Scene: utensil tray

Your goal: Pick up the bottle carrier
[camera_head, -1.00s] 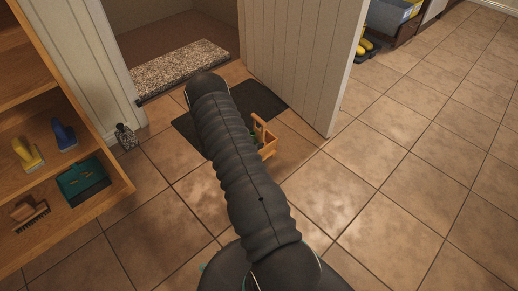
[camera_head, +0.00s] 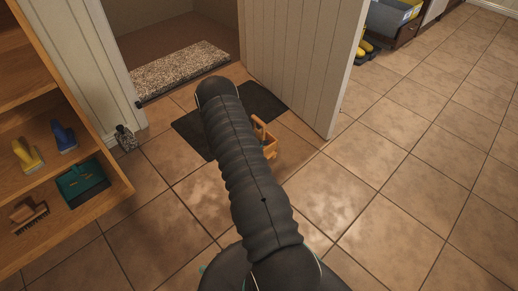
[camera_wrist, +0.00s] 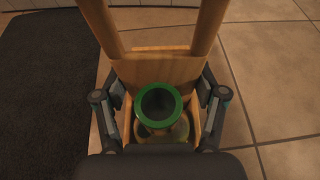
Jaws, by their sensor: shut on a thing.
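The bottle carrier is light wood with a tall handle frame. In the head view the carrier (camera_head: 270,145) shows only in part, behind my arm, near the dark mat and the door. In the wrist view the carrier (camera_wrist: 160,68) fills the middle, with a green-rimmed bottle (camera_wrist: 178,101) in it. My gripper (camera_wrist: 161,92) has one finger on each side of the carrier and is shut on it. In the head view my gripper is hidden by my arm. Whether the carrier's base touches the floor cannot be told.
A dark mat (camera_head: 263,101) lies by the open white door (camera_head: 296,60). A wooden shelf unit (camera_head: 112,192) with brushes and a teal dustpan (camera_head: 83,182) stands at the left. A small patterned object (camera_head: 125,138) sits by the door frame. Tiled floor is clear at the right.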

